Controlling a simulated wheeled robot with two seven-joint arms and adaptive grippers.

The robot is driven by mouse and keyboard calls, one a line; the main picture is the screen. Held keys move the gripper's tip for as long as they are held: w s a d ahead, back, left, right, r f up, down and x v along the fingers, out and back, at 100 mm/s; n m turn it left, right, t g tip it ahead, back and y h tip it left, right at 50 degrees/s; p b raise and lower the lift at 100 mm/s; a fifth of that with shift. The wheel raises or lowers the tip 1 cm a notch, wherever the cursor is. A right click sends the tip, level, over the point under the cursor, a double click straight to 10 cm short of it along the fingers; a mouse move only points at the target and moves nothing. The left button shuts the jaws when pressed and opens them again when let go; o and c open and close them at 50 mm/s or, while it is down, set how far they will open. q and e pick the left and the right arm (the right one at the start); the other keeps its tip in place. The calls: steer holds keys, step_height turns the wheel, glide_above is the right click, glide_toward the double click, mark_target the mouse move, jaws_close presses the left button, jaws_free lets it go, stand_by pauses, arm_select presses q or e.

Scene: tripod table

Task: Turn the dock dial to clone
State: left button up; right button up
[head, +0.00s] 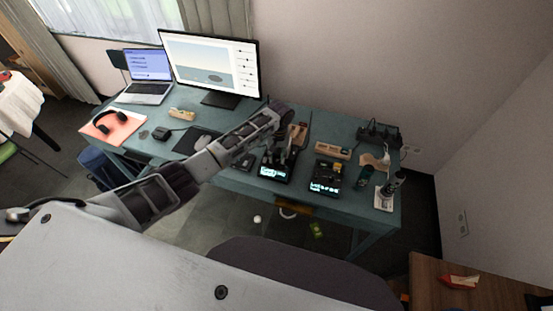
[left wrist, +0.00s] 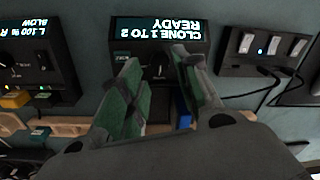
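The dock (head: 275,170) stands on the teal desk with its screen lit. In the left wrist view the dock (left wrist: 205,48) appears upside down, and its screen reads "CLONE 1 TO 2" and "READY". The dark dial (left wrist: 159,62) is on the dock's face, partly hidden between the fingers. My left gripper (head: 288,147) is over the dock. In the left wrist view its two green-padded fingers (left wrist: 157,75) are spread, with the dial in the gap; I cannot tell whether they touch it. My right gripper is not in view.
A second lit device (head: 325,178) stands right of the dock. A switched box (left wrist: 255,45) sits on the dock's other side. A monitor (head: 210,65), laptop (head: 147,88) and headphones (head: 110,120) are farther left. A power strip (head: 379,133) is at the back right.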

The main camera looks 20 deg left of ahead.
mark_target(278, 163)
arm_select(q)
step_height(278, 163, up, 8)
steer(key=shift+d+r, duration=0.2)
steer(key=shift+f, duration=0.1)
stand_by(0.7)
